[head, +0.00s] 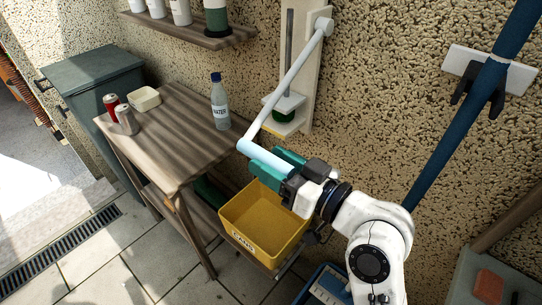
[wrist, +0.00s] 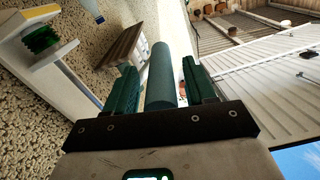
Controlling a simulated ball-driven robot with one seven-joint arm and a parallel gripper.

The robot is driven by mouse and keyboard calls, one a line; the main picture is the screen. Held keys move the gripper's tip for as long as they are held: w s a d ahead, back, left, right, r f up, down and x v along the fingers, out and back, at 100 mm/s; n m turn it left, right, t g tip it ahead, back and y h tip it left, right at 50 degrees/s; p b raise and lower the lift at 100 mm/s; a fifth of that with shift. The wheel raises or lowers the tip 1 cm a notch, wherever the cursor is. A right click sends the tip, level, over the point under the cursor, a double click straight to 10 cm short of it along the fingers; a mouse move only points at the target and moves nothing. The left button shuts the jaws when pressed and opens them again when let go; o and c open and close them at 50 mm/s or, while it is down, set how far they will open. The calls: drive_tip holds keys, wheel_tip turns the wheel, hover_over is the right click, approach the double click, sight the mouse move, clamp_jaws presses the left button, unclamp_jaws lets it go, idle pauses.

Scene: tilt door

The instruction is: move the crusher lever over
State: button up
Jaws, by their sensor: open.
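The crusher (head: 300,65) is a pale plate on the wall with a green piece (head: 284,116) under its white block. Its lever (head: 290,78) slopes from a pivot at the upper right down to a light-blue handle (head: 264,157) at the lower left. My gripper (head: 276,168) is at this handle, with a teal finger on either side. In the wrist view, the handle (wrist: 161,80) stands between the two open fingers (wrist: 160,85), with gaps visible on both sides. The crusher's green piece also shows in the wrist view (wrist: 41,38).
A yellow bin (head: 262,218) marked CANS sits below my gripper. A blue pole (head: 450,122) hangs on the wall at right.

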drive_tip(key=shift+w+a, duration=0.35)
drive_tip(key=shift+a, duration=0.05)
clamp_jaws()
idle(0.4)
